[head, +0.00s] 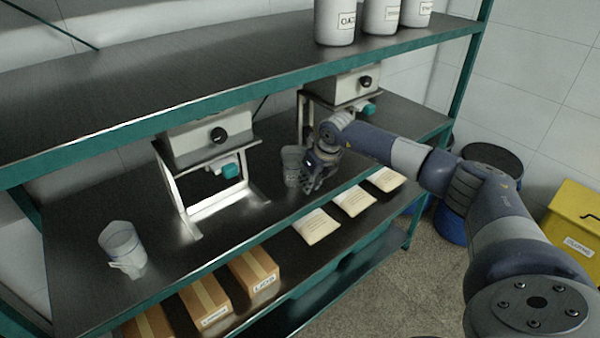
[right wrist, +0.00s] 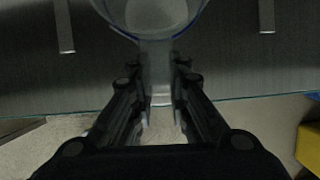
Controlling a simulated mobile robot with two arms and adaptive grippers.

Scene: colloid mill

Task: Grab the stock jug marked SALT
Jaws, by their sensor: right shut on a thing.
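A clear grey jug (head: 292,166) stands on the middle shelf, partly hidden behind my right gripper (head: 313,178). In the right wrist view I look down at its round bluish rim and pale inside (right wrist: 155,14). Its handle runs between the two fingers of my right gripper (right wrist: 161,100), which are shut on it. I see no readable mark on this jug. A second translucent jug (head: 121,244), with its handle toward the front, stands upright at the left of the same shelf, well apart from my gripper. My left gripper is not in view.
Two white machines with black knobs (head: 206,138) (head: 350,84) stand behind the jugs. Labelled white containers (head: 336,22) stand on the upper shelf. Pale packets (head: 316,226) and brown boxes (head: 254,270) lie along the front below.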

